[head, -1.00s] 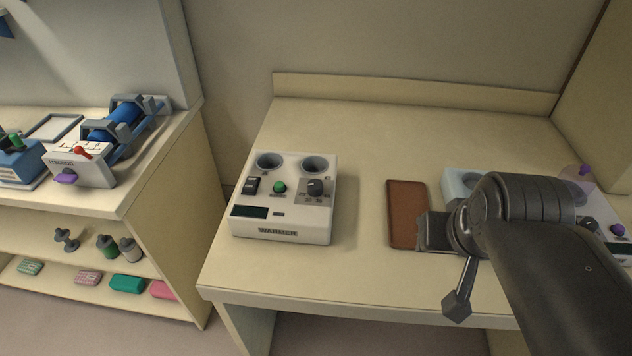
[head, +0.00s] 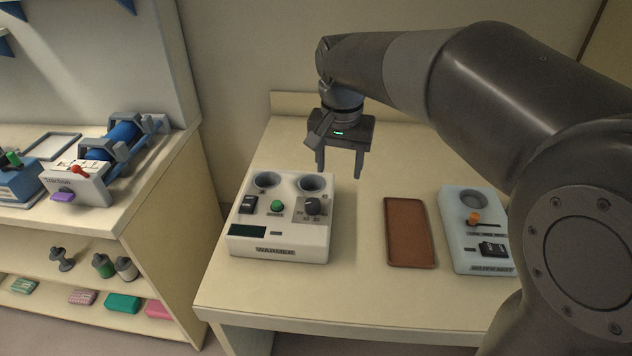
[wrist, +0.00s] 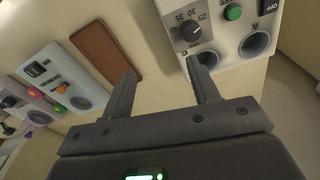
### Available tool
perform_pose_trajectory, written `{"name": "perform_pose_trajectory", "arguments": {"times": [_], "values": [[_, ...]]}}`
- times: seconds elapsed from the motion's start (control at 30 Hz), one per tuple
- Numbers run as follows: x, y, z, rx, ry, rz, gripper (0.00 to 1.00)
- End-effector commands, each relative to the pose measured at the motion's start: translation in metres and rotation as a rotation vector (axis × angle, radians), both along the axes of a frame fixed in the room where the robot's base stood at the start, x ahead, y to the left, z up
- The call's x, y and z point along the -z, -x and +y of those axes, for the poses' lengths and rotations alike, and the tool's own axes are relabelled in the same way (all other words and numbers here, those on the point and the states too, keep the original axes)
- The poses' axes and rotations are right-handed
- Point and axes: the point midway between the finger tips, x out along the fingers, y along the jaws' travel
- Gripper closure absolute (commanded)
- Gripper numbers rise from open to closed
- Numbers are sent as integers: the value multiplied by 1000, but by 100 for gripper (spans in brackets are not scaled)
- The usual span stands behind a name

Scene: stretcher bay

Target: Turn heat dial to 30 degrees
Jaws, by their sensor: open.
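The white warmer (head: 279,240) sits on the bench, left of its middle. Its dark heat dial (head: 312,206) is on the right of the top face, in front of a round well. In the wrist view the dial (wrist: 190,31) has the numbers 25, 30 and 35 around it; its pale mark seems to be towards 25. My gripper (head: 339,172) is open and empty, pointing down above the bench, behind and slightly right of the dial. In the wrist view my fingertips (wrist: 160,68) are apart, and neither touches the dial.
The warmer also has a green button (head: 277,206) and a black switch (head: 247,204), which reads OFF in the wrist view. A brown tray (head: 408,262) lies to its right, then a pale blue device (head: 456,237). A traction unit (head: 80,188) stands on the left shelf.

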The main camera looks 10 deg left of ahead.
Motion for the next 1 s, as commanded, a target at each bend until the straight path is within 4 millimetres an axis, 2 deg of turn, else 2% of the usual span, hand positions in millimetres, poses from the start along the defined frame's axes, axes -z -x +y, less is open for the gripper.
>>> {"name": "perform_pose_trajectory", "arguments": {"times": [0.03, 0.1, 0.3, 0.47, 0.57, 0.8, 1.0], "values": [[6, -9, 15, 3, 7, 22, 45], [13, -18, 31, 15, 16, 47, 45], [25, -33, 58, 38, 34, 87, 45], [33, -35, 63, 43, 38, 95, 45], [45, -34, 62, 43, 38, 95, 45], [92, -34, 59, 43, 39, 97, 45], [122, -34, 58, 43, 39, 93, 45]]}}
